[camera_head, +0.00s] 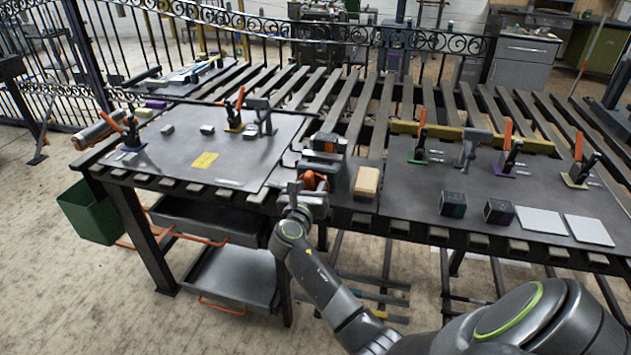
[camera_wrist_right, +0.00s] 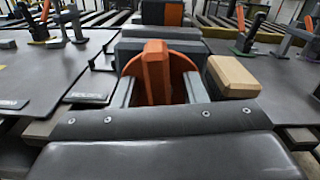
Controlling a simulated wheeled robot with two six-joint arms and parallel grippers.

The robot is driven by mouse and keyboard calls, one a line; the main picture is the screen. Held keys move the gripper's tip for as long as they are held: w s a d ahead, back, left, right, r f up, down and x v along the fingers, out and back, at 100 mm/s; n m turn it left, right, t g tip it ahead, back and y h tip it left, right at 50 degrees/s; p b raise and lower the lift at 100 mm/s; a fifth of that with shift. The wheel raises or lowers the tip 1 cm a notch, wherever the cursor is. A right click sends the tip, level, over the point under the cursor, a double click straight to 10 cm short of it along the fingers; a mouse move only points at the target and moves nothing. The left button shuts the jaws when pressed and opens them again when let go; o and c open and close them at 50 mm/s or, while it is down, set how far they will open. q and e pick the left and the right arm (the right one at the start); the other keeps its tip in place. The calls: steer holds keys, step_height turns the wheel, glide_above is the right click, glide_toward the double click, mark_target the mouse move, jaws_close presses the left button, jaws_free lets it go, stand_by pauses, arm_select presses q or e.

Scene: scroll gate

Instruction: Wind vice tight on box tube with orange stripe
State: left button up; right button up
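The vice (camera_head: 325,146) stands at the front edge of the bench, left of a wooden block. In the right wrist view the grey vice body (camera_wrist_right: 160,46) lies straight ahead. Its orange round handle (camera_head: 313,180) has a raised bar (camera_wrist_right: 156,75) standing upright across it. A dark box tube with an orange face (camera_wrist_right: 161,14) shows behind the vice body; whether the jaws touch it is hidden. My right gripper (camera_wrist_right: 160,90) is open, with one finger on each side of the bar and gaps between. It also shows in the head view (camera_head: 308,188). My left gripper is not in view.
The wooden block (camera_head: 367,181) sits close right of the vice. Tubes with green (camera_head: 453,204) and purple (camera_head: 498,212) marks stand on the right plate, near two pale plates (camera_head: 541,221). Toggle clamps with orange handles stand on both sides. The left plate's front is mostly clear.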

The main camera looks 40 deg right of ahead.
steer(key=shift+a+r, duration=0.1)
steer(key=shift+c, duration=0.7)
jaws_close()
steer(key=shift+s+m, duration=0.1)
steer(key=shift+m, duration=0.2)
